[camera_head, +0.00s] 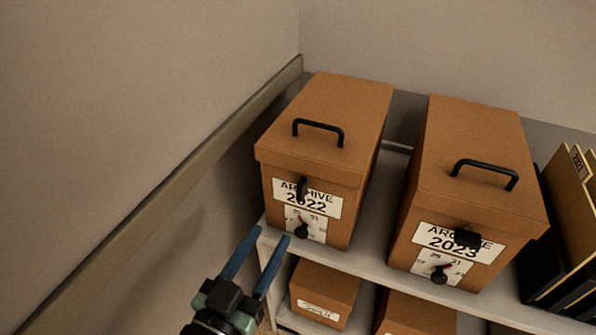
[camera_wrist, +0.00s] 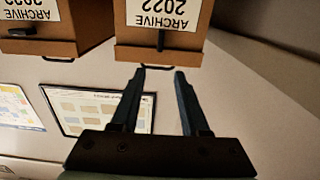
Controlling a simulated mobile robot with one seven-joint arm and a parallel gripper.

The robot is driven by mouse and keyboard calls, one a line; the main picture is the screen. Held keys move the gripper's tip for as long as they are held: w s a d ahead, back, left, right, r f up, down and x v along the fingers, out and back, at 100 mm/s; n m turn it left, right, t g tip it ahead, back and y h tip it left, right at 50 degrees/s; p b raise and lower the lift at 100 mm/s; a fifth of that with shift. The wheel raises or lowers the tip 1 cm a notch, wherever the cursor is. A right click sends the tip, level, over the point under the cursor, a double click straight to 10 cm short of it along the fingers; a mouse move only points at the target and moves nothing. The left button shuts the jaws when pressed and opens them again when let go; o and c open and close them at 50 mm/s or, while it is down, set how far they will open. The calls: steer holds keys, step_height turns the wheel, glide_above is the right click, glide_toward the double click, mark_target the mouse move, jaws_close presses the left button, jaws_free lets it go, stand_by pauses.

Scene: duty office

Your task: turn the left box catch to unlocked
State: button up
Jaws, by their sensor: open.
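The left box (camera_head: 325,105) is a brown archive box labelled 2022, standing on the shelf. Its black catch (camera_head: 302,188) points up and down on the front, over the top of the label; it also shows upright in the wrist view (camera_wrist: 161,40), where the box appears upside down. A small dial plate with a black knob (camera_head: 301,230) sits below the label. My gripper (camera_head: 271,233) is open and empty, in front of and below the left box's front in the head view. In the wrist view its fingers (camera_wrist: 159,72) point toward the box, apart from the catch.
The right box (camera_head: 470,140), labelled 2023, stands beside it with its catch (camera_head: 467,237) lying sideways. Folders (camera_head: 575,200) stand at the far right. Smaller boxes (camera_head: 323,295) sit on the shelf below. A wall with a rail (camera_head: 150,210) runs close on the left.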

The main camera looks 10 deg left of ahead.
mark_target(299, 188)
steer(key=p+x, duration=0.2)
steer(key=x, duration=1)
steer(key=shift+w+d, duration=0.15)
steer(key=shift+w, duration=0.2)
jaws_close()
